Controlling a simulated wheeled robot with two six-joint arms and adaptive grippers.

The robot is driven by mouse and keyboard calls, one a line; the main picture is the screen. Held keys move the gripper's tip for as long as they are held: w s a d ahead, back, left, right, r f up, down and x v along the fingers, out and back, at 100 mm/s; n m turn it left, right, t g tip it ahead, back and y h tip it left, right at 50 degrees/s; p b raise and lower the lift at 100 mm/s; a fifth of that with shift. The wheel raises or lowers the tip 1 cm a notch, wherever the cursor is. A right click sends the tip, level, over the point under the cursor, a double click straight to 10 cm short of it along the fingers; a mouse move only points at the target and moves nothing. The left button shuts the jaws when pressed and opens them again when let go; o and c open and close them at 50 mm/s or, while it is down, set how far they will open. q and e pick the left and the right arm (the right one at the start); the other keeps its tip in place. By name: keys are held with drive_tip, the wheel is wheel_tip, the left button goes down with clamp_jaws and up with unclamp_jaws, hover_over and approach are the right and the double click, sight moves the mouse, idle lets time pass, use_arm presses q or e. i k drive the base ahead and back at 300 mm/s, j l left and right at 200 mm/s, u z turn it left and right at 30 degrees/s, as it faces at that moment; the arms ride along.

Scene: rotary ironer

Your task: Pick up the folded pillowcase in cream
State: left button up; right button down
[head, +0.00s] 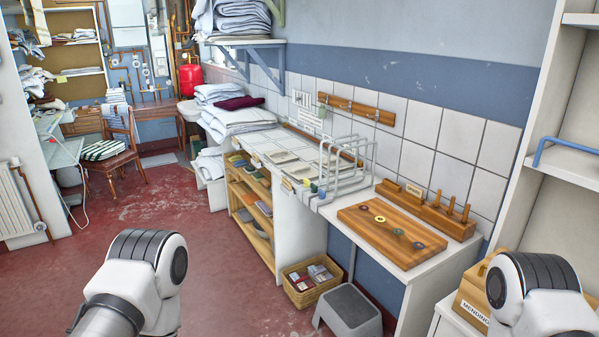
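Several flat pale pieces, perhaps folded linen, lie on the white counter (262,141) along the tiled wall. One pale piece (281,156) lies near the middle of the counter, and another (296,168) lies nearer. They are too small to tell which, if any, is the cream pillowcase. A stack of pale folded linen (238,118) stands at the counter's far end, with a dark maroon folded cloth (239,102) on top. Parts of my two arms show at the bottom left and bottom right. Neither gripper is in view.
A wire rack (345,165) stands on the counter. A wooden board with rings (391,234) lies on the nearer bench. A grey step stool (347,311) and a wicker basket (311,281) stand on the floor. The red floor (150,215) at left is mostly clear.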

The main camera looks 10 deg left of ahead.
sight(281, 156)
drive_tip(key=u, duration=0.75)
drive_tip(key=i+u, duration=0.4)
drive_tip(key=i, duration=2.9)
drive_tip(key=i+j+z, duration=0.1)
drive_tip(key=i, duration=1)
drive_tip(key=i+j, duration=0.15)
drive_tip(key=i, duration=1)
